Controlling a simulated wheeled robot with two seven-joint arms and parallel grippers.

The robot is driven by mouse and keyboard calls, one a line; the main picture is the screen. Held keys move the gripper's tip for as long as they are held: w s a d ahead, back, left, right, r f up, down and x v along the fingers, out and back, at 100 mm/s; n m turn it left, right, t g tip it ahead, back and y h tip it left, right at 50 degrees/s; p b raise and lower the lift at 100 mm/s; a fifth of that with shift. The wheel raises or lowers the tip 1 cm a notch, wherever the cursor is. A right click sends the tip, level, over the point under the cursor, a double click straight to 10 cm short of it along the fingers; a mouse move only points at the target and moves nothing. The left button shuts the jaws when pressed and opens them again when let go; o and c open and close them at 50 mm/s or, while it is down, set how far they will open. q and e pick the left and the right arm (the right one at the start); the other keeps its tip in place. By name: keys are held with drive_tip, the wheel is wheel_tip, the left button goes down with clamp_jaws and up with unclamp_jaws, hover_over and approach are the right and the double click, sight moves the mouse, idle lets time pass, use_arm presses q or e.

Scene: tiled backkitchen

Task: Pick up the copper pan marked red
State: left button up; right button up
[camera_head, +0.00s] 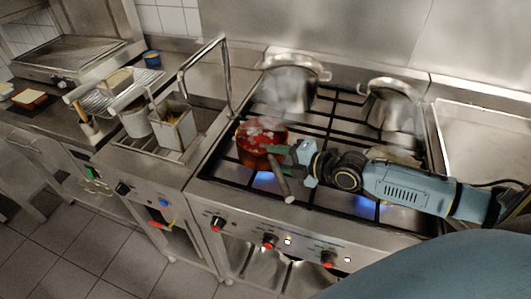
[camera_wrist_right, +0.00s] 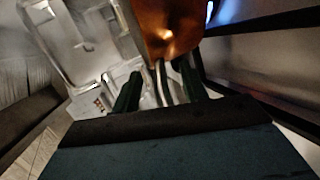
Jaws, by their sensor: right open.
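The copper pan, tinted red (camera_head: 262,133), sits on the stove's front left burner. Its grey handle (camera_head: 283,185) points toward the stove's front edge. My right gripper (camera_head: 280,152) reaches in from the right, its dark green fingers at the pan's near side where the handle begins. In the right wrist view, the copper pan (camera_wrist_right: 172,28) is just beyond the fingertips. The handle (camera_wrist_right: 160,82) runs between the two open fingers of the right gripper (camera_wrist_right: 158,85), and I see no grip on it. My left gripper is not in view.
Two steel pots, one at the back left (camera_head: 290,85) and one at the back right (camera_head: 392,108), stand on the stove. Blue flames show beneath the grates. A fryer with baskets (camera_head: 174,128) and a tall bent pipe (camera_head: 222,75) are to the left.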

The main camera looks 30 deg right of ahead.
drive_tip(key=shift+w+a+f, duration=0.15)
drive_tip(key=shift+w+a, duration=0.05)
drive_tip(key=shift+w, duration=0.1)
clamp_jaws()
drive_tip(key=shift+w+r, duration=0.1)
drive_tip(key=shift+r, duration=0.1)
